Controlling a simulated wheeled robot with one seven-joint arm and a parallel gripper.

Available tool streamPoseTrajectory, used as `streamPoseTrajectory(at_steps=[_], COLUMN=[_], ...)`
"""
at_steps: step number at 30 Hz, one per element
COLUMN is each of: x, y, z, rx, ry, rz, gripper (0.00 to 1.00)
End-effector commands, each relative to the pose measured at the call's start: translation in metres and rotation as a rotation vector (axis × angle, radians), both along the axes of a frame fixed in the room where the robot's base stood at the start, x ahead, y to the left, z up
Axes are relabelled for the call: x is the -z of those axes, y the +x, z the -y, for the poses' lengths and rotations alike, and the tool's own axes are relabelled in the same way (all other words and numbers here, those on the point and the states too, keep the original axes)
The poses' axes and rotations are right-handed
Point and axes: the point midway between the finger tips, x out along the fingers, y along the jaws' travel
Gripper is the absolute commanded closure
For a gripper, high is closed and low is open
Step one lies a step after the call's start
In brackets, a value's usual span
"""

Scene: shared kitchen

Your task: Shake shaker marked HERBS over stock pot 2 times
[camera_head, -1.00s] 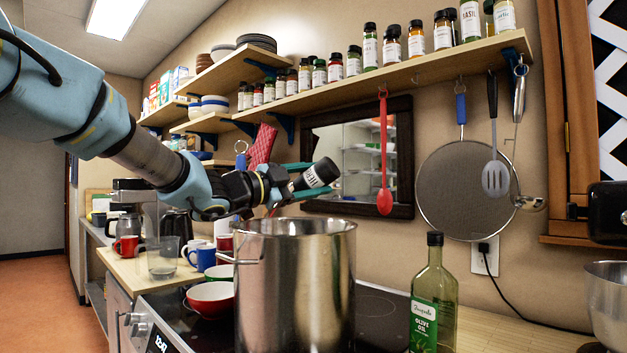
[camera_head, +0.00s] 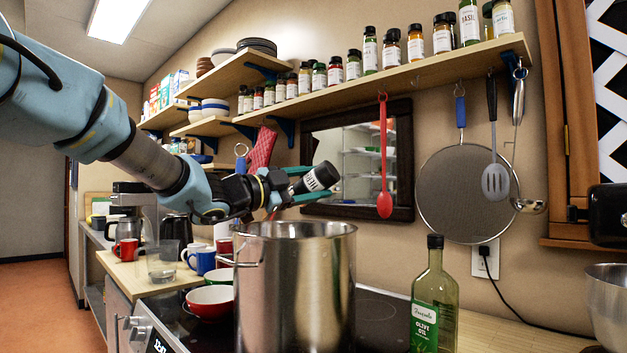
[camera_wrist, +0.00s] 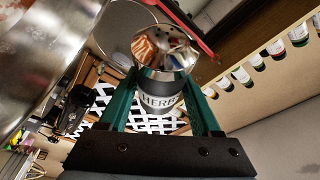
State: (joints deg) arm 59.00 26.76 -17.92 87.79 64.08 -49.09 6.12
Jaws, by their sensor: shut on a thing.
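The HERBS shaker (camera_head: 317,178) is in my gripper (camera_head: 303,190), above the stock pot's far rim. It is tilted in the head view, with its dark end up and to the right. In the wrist view the shaker (camera_wrist: 162,85) sits between the two green fingers (camera_wrist: 163,108), its label reading HERB and its shiny perforated cap facing the camera. The gripper is shut on it. The tall steel stock pot (camera_head: 296,290) stands on the dark cooktop; its inside is mostly hidden in the head view. The pot (camera_wrist: 40,60) also fills the left of the wrist view.
An olive oil bottle (camera_head: 434,300) stands right of the pot. Red and green bowls (camera_head: 210,302) are to its left.

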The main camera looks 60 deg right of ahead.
Motion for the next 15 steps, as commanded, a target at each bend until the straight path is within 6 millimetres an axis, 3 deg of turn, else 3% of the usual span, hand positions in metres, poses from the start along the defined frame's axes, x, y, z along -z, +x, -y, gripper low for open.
streamPoseTrajectory(at_steps=[8,15], x=[-0.002,-0.039], y=[0.000,0.000], z=[0.000,0.000], rx=[0.000,0.000], ry=[-0.003,-0.004], rz=[0.000,0.000], gripper=[1.00,1.00])
